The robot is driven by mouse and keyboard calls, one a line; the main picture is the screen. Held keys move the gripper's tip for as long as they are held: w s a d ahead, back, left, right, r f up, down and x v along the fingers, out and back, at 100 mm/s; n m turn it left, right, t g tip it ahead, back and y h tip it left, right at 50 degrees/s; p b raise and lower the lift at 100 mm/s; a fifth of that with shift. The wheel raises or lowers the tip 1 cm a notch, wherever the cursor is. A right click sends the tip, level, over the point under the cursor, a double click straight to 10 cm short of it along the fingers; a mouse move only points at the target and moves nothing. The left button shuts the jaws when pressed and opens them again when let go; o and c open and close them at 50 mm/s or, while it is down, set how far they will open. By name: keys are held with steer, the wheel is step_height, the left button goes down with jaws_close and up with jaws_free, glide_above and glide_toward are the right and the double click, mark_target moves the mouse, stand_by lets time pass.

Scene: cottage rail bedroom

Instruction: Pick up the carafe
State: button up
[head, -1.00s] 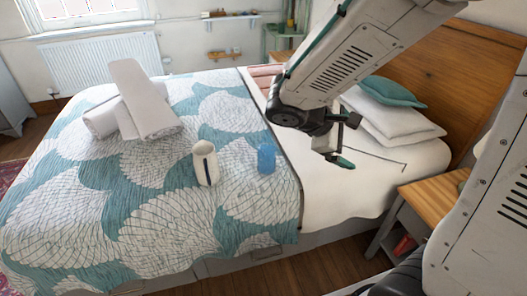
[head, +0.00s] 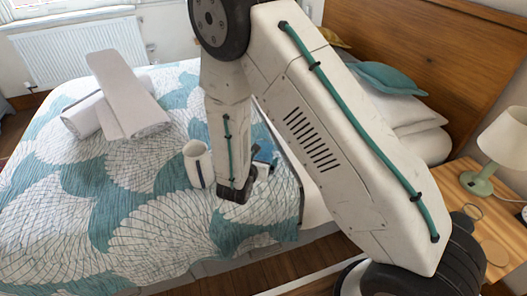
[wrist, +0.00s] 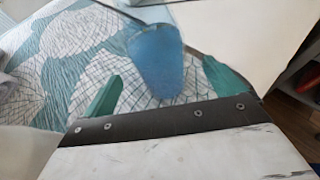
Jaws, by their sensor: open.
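A blue, slightly see-through vessel, which looks like the carafe (wrist: 157,62), stands on the patterned bedspread. In the wrist view it lies between and beyond the two teal fingers of my gripper (wrist: 161,70), which is open, with gaps on both sides. I see no contact. In the head view my arm hides most of the blue vessel, and my gripper (head: 262,166) is low over the bed beside it. A cream jug (head: 197,166) with a dark stripe stands upright just left of my arm.
Rolled white towels (head: 125,95) lie on the bedspread (head: 90,220) at the back left. Pillows (head: 410,105) lie against the wooden headboard (head: 450,60). A bedside table (head: 465,215) with a lamp (head: 490,160) stands at the right. The bed's front left is clear.

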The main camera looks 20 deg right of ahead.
steer(key=x, duration=0.6)
steer(key=shift+w+r, duration=0.1)
steer(key=shift+w, duration=0.05)
steer(key=c, duration=1.6)
steer(key=shift+r, duration=0.2)
